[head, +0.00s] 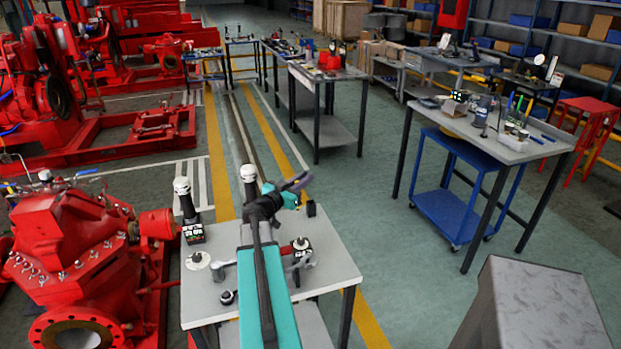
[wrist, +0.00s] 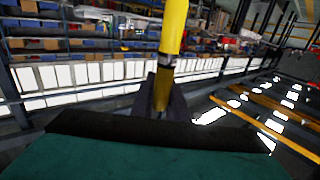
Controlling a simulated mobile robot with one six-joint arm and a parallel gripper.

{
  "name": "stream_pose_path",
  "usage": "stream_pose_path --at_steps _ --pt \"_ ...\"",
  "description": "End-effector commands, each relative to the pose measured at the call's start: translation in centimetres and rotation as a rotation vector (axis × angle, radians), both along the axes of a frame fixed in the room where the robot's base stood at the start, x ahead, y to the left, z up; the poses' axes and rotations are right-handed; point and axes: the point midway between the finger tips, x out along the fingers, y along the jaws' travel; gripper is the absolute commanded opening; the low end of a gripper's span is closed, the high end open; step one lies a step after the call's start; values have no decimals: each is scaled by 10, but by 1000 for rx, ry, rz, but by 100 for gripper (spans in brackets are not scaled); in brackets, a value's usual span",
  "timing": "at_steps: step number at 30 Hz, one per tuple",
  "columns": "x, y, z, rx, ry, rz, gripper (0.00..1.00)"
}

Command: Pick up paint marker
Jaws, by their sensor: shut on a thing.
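A yellow paint marker (wrist: 174,28) stands up from between the fingers of my gripper (wrist: 164,88) in the wrist view. It has a dark and pale band low on its body, just above the fingers. My gripper is shut on it. In the head view my gripper (head: 298,183) is above the far right part of the near table (head: 328,262). The marker cannot be made out there, and my teal arm hides part of the tabletop.
The near table holds a black meter (head: 193,234), white-topped black cylinders (head: 249,182) and round gauges (head: 197,261). A red pumpset (head: 68,240) stands close on the left. A blue cart (head: 452,214) is under the right table (head: 490,141). The floor between tables is clear.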

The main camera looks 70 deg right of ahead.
Motion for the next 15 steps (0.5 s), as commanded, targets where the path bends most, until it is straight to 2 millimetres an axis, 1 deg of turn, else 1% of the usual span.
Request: stream_pose_path --at_steps 1,6,12,15 --pt "1 12 -1 0 -1 2 0" --pt "10 42 -1 0 0 3 0" --pt "18 71 0 0 0 2 0" --pt "21 81 0 0 0 2 0"
